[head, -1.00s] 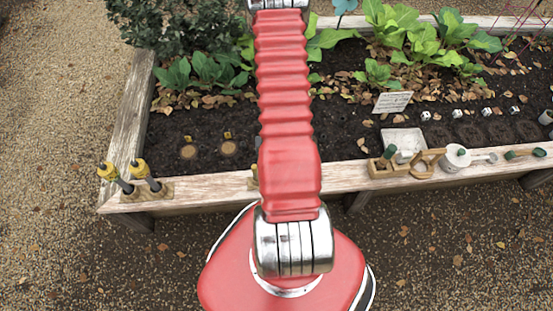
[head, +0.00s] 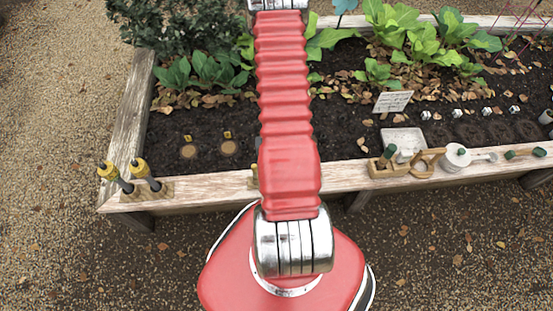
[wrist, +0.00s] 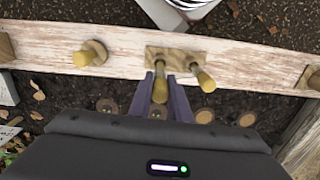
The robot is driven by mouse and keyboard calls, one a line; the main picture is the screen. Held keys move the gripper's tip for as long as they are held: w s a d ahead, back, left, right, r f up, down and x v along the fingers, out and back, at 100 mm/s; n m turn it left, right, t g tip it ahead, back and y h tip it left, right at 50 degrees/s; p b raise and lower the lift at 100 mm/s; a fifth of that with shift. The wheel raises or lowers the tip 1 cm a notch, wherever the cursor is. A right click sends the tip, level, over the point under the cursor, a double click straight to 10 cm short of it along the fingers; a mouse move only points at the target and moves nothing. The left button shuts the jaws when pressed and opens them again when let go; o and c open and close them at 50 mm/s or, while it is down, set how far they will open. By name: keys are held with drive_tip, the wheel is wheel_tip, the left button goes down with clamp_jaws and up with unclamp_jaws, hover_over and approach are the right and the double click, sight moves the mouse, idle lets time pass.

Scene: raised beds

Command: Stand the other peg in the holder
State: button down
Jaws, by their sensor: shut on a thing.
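In the wrist view a small wooden holder (wrist: 154,52) sits on the bed's pale timber rim. One yellow-ended peg (wrist: 205,79) stands in its right part, tilted outward by the view. My gripper (wrist: 162,98) is shut on the other yellow-ended peg (wrist: 160,86), which is at the holder's left part. The fingers hide its sides, and I cannot tell whether its lower end is in a hole. In the head view my arm hides the gripper and most of the holder; a bit of yellow peg (head: 254,173) shows beside the arm.
Another yellow-topped piece in a round wooden base (wrist: 97,50) stands along the rim. Two yellow-topped tools (head: 140,168) stand at the bed's left corner. A wooden caddy (head: 388,170) and a white can (head: 456,157) stand right on the rim. Round discs (wrist: 247,119) lie in the soil.

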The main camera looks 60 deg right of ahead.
drive_tip(key=shift+f, duration=1.65)
idle(0.8)
drive_tip(key=c, duration=1.6)
unclamp_jaws()
drive_tip(key=shift+o, duration=0.2)
drive_tip(key=shift+r, duration=0.1)
drive_tip(key=shift+r, duration=6.75)
